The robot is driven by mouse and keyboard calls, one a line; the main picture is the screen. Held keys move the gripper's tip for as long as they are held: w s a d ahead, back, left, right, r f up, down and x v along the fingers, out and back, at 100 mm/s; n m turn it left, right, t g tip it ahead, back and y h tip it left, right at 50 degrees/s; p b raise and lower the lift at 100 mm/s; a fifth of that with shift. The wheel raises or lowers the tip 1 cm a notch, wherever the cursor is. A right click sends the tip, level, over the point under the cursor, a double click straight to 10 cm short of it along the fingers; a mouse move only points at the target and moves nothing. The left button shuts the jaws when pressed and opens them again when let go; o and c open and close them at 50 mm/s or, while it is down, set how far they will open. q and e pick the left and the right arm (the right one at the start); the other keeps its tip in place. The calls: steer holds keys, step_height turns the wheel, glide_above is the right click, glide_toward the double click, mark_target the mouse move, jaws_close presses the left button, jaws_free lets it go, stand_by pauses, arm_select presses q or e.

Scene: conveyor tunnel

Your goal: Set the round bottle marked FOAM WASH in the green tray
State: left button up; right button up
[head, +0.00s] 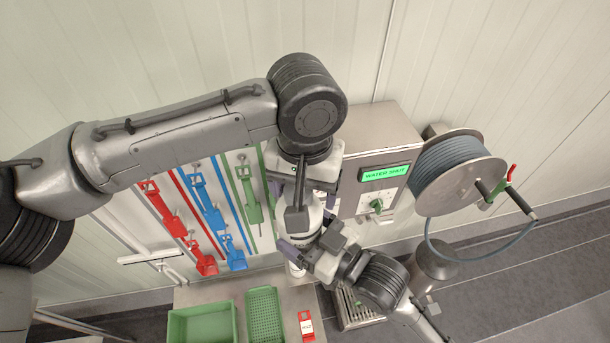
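A white rounded thing, likely the bottle (315,213), shows in part between my two grippers in the middle of the head view; no lettering on it can be read. My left gripper (302,198) points down over its upper part, with fingers to both sides. My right gripper (308,240) reaches in from the lower right, its fingers around the lower part. The grippers hide much of it, and whether either is closed on it is unclear. A solid-walled green tray (203,340) stands at the bottom edge, partly cut off.
A perforated green basket (264,311) stands right of the tray, then a red-and-white tag (306,326) on the steel table. A metal grate (352,312) lies beyond. Red, blue and green tools hang on the wall. A steel control box (380,150) and hose reel (455,172) are right.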

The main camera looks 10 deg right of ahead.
steer(key=shift+r, duration=0.2)
arm_select(q)
steer(key=shift+s+d, duration=0.15)
steer(key=shift+d, duration=0.05)
jaws_close()
arm_select(e)
steer(key=shift+a, duration=0.1)
stand_by(0.3)
steer(key=o, duration=1)
steer(key=shift+c, duration=0.2)
steer(key=shift+o, duration=1.3)
steer(key=shift+f, duration=0.1)
steer(key=shift+s, duration=0.1)
